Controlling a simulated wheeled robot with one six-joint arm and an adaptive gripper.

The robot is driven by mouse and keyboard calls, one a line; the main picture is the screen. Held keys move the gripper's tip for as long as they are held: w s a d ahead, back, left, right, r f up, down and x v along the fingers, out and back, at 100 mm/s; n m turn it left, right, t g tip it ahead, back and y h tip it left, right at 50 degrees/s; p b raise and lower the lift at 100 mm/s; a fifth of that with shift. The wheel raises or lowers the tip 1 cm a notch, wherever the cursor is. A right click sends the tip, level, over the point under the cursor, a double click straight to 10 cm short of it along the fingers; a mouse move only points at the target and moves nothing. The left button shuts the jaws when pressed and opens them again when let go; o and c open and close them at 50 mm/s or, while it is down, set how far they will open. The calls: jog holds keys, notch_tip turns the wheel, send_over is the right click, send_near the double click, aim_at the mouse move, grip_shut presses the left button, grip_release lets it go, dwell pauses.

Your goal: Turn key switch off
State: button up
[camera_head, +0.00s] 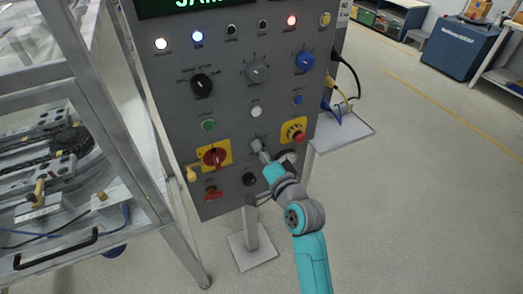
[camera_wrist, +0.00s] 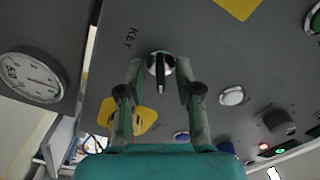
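The key switch (camera_wrist: 160,65) is a round metal switch with a black handle, beside the word KEY on the grey panel (camera_wrist: 215,45). Its handle points down in the wrist view. My gripper (camera_wrist: 161,68) is open, with one finger on each side of the switch. I see gaps between the fingertips and the handle, but cannot tell how deep the fingers reach. In the head view my gripper (camera_head: 259,148) is at the lower middle of the panel and hides the key switch.
A metal-framed machine (camera_head: 80,130) stands left.

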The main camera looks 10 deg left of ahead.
jog(key=shift+a, duration=0.1)
grip_shut()
jog(key=shift+n, duration=0.4)
jog(key=n, duration=1)
jog(key=shift+n, duration=0.7)
grip_release()
